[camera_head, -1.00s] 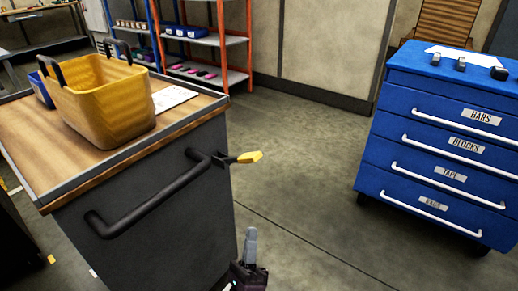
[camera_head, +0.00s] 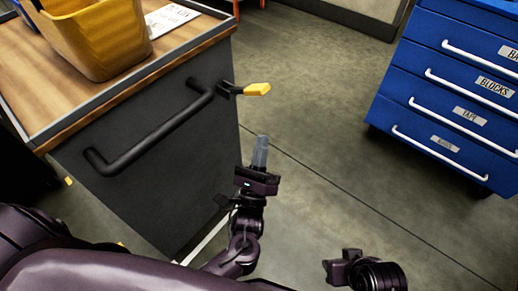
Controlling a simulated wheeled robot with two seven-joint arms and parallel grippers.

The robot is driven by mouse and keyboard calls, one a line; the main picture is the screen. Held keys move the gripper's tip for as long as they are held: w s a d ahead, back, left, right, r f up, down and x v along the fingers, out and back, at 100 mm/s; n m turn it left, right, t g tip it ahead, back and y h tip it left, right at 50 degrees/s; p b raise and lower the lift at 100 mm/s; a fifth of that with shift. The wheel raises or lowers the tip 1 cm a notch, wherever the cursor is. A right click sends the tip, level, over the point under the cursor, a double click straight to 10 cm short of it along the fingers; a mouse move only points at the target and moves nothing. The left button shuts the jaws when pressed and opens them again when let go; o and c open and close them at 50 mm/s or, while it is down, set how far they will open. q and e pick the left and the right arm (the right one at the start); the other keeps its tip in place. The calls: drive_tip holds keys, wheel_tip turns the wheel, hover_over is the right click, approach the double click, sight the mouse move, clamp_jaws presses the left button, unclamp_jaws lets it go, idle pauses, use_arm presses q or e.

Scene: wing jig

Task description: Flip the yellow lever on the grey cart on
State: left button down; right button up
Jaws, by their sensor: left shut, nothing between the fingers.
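The yellow lever (camera_head: 257,89) sticks out to the right from a dark mount at the upper right corner of the grey cart (camera_head: 185,165), beside the black bar handle (camera_head: 150,130). The lever lies roughly level in the picture. My left gripper (camera_head: 261,148) is shut and empty, with its grey fingers pointing up the picture. It shows below the lever, with a gap between them. Part of my right arm (camera_head: 368,273) shows at the bottom edge, but its fingers cannot be made out.
A yellow basket (camera_head: 100,40) and a printed sheet (camera_head: 170,19) lie on the cart's wooden top. A blue drawer cabinet (camera_head: 450,85) stands at the right. The floor (camera_head: 330,110) between cart and cabinet is clear.

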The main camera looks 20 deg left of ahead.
sight(245, 90)
use_arm(q)
drive_tip(key=w+a+r, duration=0.2)
drive_tip(key=w+r, duration=0.3)
drive_tip(key=r, duration=0.2)
drive_tip(key=shift+w+a, duration=0.15)
drive_tip(key=shift+a, duration=0.05)
drive_tip(key=shift+r, duration=0.1)
